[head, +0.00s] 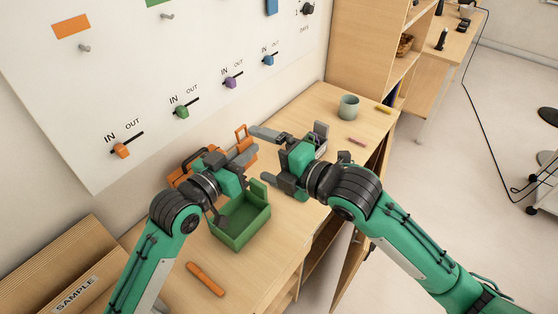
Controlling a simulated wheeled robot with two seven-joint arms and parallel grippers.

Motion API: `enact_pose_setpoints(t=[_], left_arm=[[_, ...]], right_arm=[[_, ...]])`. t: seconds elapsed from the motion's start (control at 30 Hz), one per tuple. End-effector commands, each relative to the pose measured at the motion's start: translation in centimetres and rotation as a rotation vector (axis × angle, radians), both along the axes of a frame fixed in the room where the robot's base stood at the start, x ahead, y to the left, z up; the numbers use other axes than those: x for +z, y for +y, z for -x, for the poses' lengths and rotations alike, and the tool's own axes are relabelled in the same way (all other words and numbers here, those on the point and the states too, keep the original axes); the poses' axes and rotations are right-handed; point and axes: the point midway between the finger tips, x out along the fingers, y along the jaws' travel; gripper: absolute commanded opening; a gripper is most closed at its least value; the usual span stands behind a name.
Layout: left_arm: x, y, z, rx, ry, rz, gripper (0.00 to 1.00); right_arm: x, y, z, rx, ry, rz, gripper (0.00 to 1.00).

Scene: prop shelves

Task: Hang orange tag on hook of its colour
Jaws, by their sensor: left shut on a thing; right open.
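The orange tag (241,134) shows as a small upright orange loop above the desk, at the fingertips of my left gripper (245,155). My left gripper is shut on it. An orange patch (71,26) is on the white wall board at upper left, with a bare grey hook (84,48) below it. A green patch (157,2) has its own bare hook (167,16). My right gripper (265,156) is open and empty, with its fingers pointing left, close to my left gripper.
An orange case (185,170) lies partly hidden behind my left gripper. A green bin (238,236) stands in front, near an orange stick (205,279). A mug (348,107) stands at the desk's back right. Slider knobs, such as the orange one (121,151), stick out of the board.

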Motion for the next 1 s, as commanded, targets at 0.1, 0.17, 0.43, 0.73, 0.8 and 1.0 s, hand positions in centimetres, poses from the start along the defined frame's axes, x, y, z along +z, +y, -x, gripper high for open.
enact_pose_setpoints(t=[0.1,0.17,0.43,0.73,0.8,1.0], left_arm=[[0.0,0.0,0.0,0.000,0.000,0.000,0.00],[0.0,0.0,0.0,0.000,0.000,0.000,0.00],[0.0,0.0,0.0,0.000,0.000,0.000,0.00],[0.0,0.0,0.0,0.000,0.000,0.000,0.00],[0.0,0.0,0.0,0.000,0.000,0.000,0.00],[0.0,0.0,0.0,0.000,0.000,0.000,0.00]], right_arm=[[-0.3,1.5,-1.3,0.000,0.002,-0.003,1.00],[-0.5,2.2,-1.9,0.000,0.002,-0.003,1.00],[-1.1,4.9,-4.4,-0.001,0.002,-0.002,1.00],[-1.4,6.0,-5.4,0.000,0.001,-0.001,1.00],[-1.4,6.0,-5.4,0.000,0.001,-0.001,1.00],[-1.4,6.0,-5.4,0.000,0.001,-0.001,0.90]])
